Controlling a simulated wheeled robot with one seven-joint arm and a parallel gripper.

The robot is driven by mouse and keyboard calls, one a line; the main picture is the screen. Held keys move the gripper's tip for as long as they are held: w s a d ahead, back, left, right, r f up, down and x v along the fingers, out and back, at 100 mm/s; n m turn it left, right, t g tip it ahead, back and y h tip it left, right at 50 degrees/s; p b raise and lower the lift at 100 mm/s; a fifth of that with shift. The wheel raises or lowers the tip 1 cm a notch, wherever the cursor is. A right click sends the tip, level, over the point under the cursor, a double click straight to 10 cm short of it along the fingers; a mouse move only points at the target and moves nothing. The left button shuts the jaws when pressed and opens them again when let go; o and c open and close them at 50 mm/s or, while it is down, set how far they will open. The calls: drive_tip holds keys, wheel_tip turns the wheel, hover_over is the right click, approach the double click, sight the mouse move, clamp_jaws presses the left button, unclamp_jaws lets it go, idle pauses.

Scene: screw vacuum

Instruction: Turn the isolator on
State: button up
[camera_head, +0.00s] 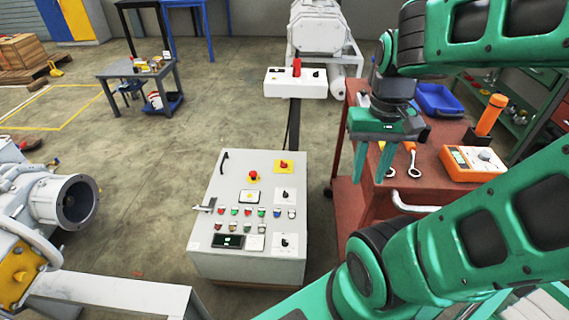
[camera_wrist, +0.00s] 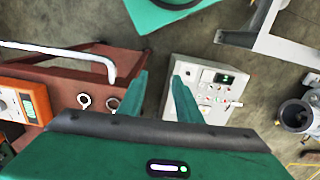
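A light grey control cabinet (camera_head: 237,270) stands on the floor at the centre of the head view. I cannot tell for sure which control is the isolator. My gripper (camera_head: 373,168) is open and empty, right of the cabinet, above the red cart. In the wrist view the cabinet (camera_wrist: 178,75) shows partly behind the open fingers (camera_wrist: 158,85).
A red cart (camera_head: 345,190) carries an orange multimeter (camera_head: 473,163), wrenches, an orange cylinder (camera_head: 491,115) and a blue tray (camera_head: 438,99). A white box (camera_head: 282,88) with a red handle stands behind the cabinet. Grey machinery (camera_head: 30,205) is at left.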

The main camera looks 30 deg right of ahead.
drive_tip(key=o, duration=0.4)
drive_tip(key=shift+s, duration=0.15)
drive_tip(key=n+t, duration=0.5)
drive_tip(key=n, duration=0.4)
hover_over(285, 163)
drive_tip(key=s, duration=0.4)
wheel_tip(285, 163, down, 37)
drive_tip(key=shift+y, duration=0.3)
drive_tip(key=x, duration=1.1)
drive_tip(key=shift+d+f, duration=0.2)
drive_tip(key=shift+d, duration=0.15)
drive_tip(key=shift+c, duration=0.5)
